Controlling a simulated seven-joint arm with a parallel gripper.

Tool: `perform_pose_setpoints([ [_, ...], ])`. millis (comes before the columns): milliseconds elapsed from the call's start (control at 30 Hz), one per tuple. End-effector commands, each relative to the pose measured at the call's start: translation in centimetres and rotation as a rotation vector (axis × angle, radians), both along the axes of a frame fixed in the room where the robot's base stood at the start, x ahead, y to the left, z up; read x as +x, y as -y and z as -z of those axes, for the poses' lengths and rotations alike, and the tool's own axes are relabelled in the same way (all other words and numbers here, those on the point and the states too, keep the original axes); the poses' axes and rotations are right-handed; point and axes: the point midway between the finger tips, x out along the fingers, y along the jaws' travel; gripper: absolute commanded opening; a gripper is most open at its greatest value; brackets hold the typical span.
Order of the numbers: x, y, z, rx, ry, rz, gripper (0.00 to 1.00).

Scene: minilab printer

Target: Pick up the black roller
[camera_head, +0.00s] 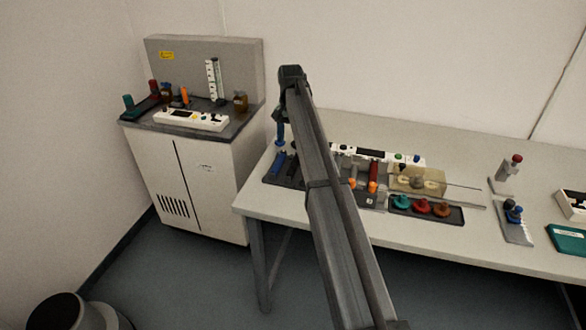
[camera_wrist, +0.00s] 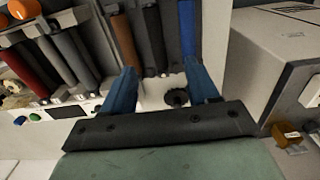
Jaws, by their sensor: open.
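The black roller (camera_wrist: 154,38) lies in a row with a brown roller (camera_wrist: 125,42) on its left and a blue roller (camera_wrist: 187,28) on its right in the wrist view. In the head view the black roller (camera_head: 292,169) is at the left end of the table, partly hidden by my arm. My gripper (camera_wrist: 161,76) is open, its two blue fingers apart with nothing between them. Its fingertips point toward the near end of the rollers, and the black one lines up with the gap. In the head view my gripper (camera_head: 281,137) is above the rollers.
More rollers, red (camera_wrist: 28,70) and grey, lie to the left. A white cabinet (camera_head: 205,180) stands left of the table (camera_head: 420,237). A tray of colored knobs (camera_head: 427,210) lies right of my arm.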

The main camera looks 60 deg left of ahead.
Motion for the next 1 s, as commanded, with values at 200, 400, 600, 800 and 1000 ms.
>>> perform_pose_setpoints([
  [200, 0.1, 0.1, 3.7, -0.001, 0.000, 0.000, 0.59],
  [400, 0.1, 0.1, 6.5, -0.001, 0.001, 0.000, 0.59],
  [600, 0.2, 0.1, 7.4, -0.001, 0.001, 0.000, 0.59],
  [800, 0.6, 0.1, 9.4, -0.001, 0.001, 0.000, 0.59],
  [1000, 0.7, 0.2, 11.8, -0.001, 0.001, 0.000, 0.59],
])
